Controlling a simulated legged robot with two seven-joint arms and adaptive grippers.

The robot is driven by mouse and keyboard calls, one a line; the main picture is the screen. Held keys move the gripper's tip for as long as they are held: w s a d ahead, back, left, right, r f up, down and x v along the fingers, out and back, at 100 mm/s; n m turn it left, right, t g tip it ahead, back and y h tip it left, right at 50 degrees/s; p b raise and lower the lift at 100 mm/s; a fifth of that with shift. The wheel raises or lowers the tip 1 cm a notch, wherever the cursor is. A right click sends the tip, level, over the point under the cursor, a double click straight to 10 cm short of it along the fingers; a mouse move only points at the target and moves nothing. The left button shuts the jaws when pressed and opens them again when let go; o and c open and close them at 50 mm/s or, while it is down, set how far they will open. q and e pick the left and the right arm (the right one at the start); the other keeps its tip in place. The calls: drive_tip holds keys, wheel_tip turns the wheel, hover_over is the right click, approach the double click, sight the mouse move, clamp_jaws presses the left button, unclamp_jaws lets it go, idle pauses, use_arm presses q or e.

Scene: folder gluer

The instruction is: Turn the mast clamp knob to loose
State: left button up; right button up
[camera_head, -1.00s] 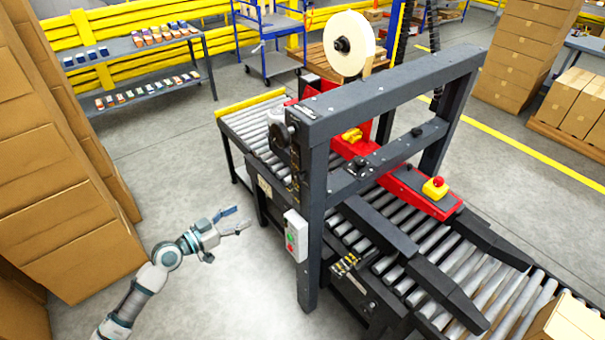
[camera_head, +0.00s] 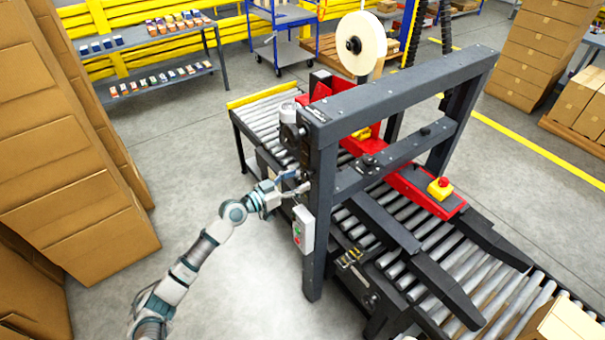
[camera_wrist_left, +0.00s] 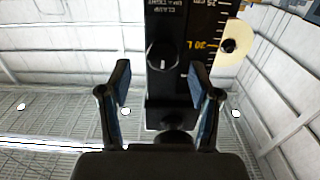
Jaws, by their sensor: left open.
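The mast clamp knob (camera_wrist_left: 162,55) is a round black knob with a short white pointer mark, on a dark plate in the left wrist view. Lettering above it is only partly legible. A scale with white ticks and orange "20" (camera_wrist_left: 205,45) stands to its right. My left gripper (camera_wrist_left: 161,85) is open, its two fingers to the lower left and lower right of the knob, with nothing between them. In the head view my left gripper (camera_head: 289,186) is beside the machine's dark left post (camera_head: 322,215), where the knob is hidden or too small to make out. My right gripper is not in view.
A control box (camera_head: 303,229) with green and red buttons hangs on the post just below my gripper. A roller conveyor (camera_head: 270,108) runs under the frame. Stacked cartons (camera_head: 70,150) stand at the left. The floor between is clear.

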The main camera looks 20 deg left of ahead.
use_arm(q)
drive_tip(key=shift+x, duration=1)
drive_tip(key=shift+w+f, duration=0.1)
drive_tip(key=shift+w, duration=0.15)
drive_tip(key=shift+a, duration=0.15)
drive_tip(key=c, duration=1.1)
